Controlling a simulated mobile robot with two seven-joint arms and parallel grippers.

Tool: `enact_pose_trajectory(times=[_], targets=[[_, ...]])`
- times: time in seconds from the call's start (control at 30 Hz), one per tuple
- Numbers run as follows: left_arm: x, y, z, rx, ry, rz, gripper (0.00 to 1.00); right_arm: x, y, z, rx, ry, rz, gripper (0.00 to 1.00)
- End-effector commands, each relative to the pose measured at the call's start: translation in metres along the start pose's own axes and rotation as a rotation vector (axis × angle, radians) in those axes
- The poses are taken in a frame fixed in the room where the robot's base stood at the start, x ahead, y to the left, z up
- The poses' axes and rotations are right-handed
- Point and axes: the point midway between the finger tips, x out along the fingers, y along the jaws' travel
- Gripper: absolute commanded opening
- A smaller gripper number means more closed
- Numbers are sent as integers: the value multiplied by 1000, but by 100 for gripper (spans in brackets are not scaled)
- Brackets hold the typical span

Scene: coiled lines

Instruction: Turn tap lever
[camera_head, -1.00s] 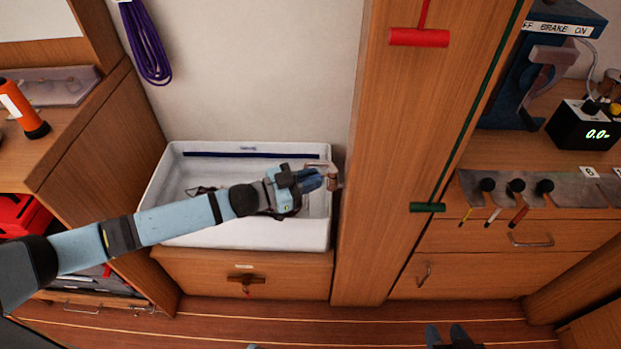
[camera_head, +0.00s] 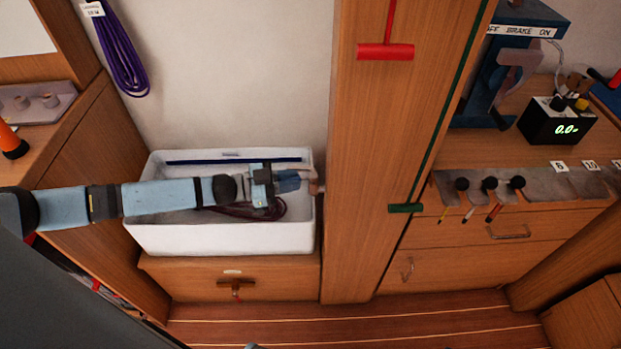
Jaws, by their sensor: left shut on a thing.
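The tap (camera_head: 315,184) is a small copper-coloured fitting at the right end of the white sink (camera_head: 225,238), against the wooden post. My left arm reaches in from the left across the sink. My left gripper (camera_head: 298,180) is shut at the tap, on what appears to be its lever. The fingers hide most of the lever, so its exact angle cannot be told. My right gripper is not in view.
A dark coiled line (camera_head: 250,209) lies in the sink below my gripper. The wooden post (camera_head: 365,150) with a red handle (camera_head: 385,51) and a green handle (camera_head: 405,208) stands close to the right. A purple coil (camera_head: 122,50) hangs on the wall.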

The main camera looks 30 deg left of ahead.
Motion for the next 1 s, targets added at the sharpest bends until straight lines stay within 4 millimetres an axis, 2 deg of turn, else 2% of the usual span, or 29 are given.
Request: enact_pose_trajectory(times=[0.3, 0.67, 0.7, 0.8, 1.0], targets=[[3, -8, 2, 2, 29, 140, 0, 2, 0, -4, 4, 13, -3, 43], [3, -8, 2, -1, 31, 158, 0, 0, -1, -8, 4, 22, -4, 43], [3, -8, 2, -1, 31, 158, 19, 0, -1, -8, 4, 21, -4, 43], [3, -8, 2, -1, 31, 158, 42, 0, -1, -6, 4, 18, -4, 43], [3, -8, 2, -1, 31, 157, 42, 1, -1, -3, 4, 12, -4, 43]])
